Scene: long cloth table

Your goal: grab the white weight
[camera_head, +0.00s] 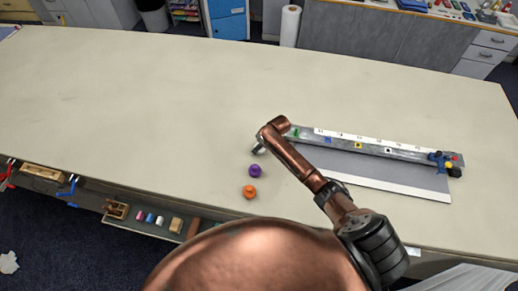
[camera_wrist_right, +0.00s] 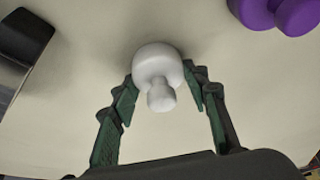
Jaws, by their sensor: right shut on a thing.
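The white weight (camera_wrist_right: 158,75) is a small rounded body with a knob, seen in the right wrist view between the two green-padded fingers of my right gripper (camera_wrist_right: 162,88). Both fingertips touch its sides, and the gripper is shut on it. In the head view my right gripper (camera_head: 258,150) is low over the table at the end of the copper arm, and the arm hides most of the weight there. My left gripper does not show in either view.
A purple weight (camera_head: 255,171) and an orange weight (camera_head: 249,191) stand close by on the cloth table (camera_head: 130,100). A grey ruled board (camera_head: 375,168) with coloured markers lies to the right, partly under my arm. The table's left and far parts are clear.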

